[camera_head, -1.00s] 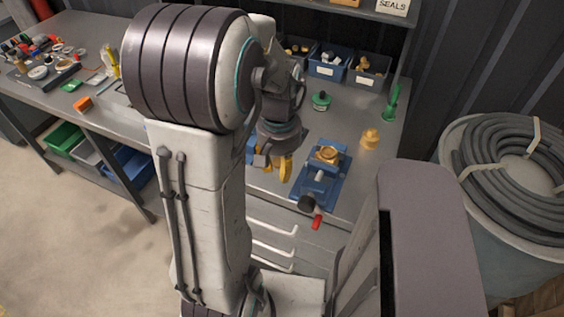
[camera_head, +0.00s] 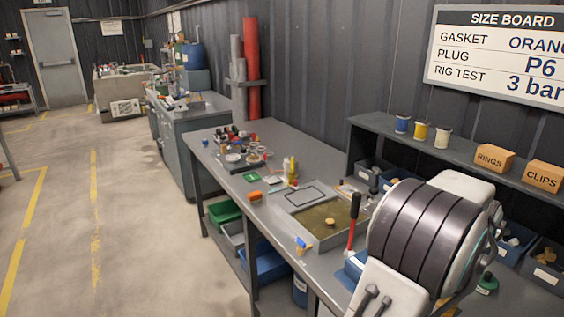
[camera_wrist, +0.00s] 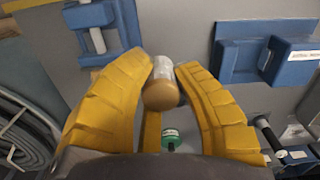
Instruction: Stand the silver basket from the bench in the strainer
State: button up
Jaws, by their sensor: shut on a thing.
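My gripper (camera_wrist: 160,85) shows in the wrist view, its two yellow fingers closed on a small cylinder, apparently the silver basket (camera_wrist: 161,68). The cylinder has a silvery, mottled body and a rounded tan end that faces the camera. The gripper is hidden in the head view, where only my upper arm shows at the lower right. I cannot make out the strainer for certain. A blue fitting with a pale cylinder (camera_wrist: 92,32) lies at the upper left of the wrist view.
In the wrist view are a blue bracket (camera_wrist: 268,55), a green-topped item (camera_wrist: 170,138) and coiled hose (camera_wrist: 25,140). In the head view, the bench (camera_head: 225,172) carries a shallow tray (camera_head: 298,195), a red-handled lever (camera_head: 351,235) and small parts. Open floor (camera_head: 120,210) lies left.

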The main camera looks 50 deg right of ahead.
jog(key=w+d+f+n, duration=0.1)
jog(key=w+f+n, duration=0.2)
jog(key=w, duration=0.9)
jog(key=w+d+f+n, duration=0.1)
jog(key=w+f+n, duration=0.15)
jog(key=w, duration=0.95)
jog(key=w+a+f+n, duration=0.35)
jog(key=w+a, duration=0.25)
jog(key=w, duration=0.4)
jog(key=w+a+f+n, duration=0.4)
jog(key=w+a, duration=0.5)
jog(key=a, duration=0.4)
jog(key=w+a+f+n, duration=0.1)
jog(key=w+a+n, duration=0.1)
jog(key=a, duration=0.8)
jog(key=w+a+f+n, duration=0.1)
jog(key=a+f+n, duration=0.1)
jog(key=a, duration=0.8)
jog(key=shift+w+a+f+n, duration=0.25)
jog(key=shift+w+f+n, duration=0.1)
jog(key=shift+n, duration=0.55)
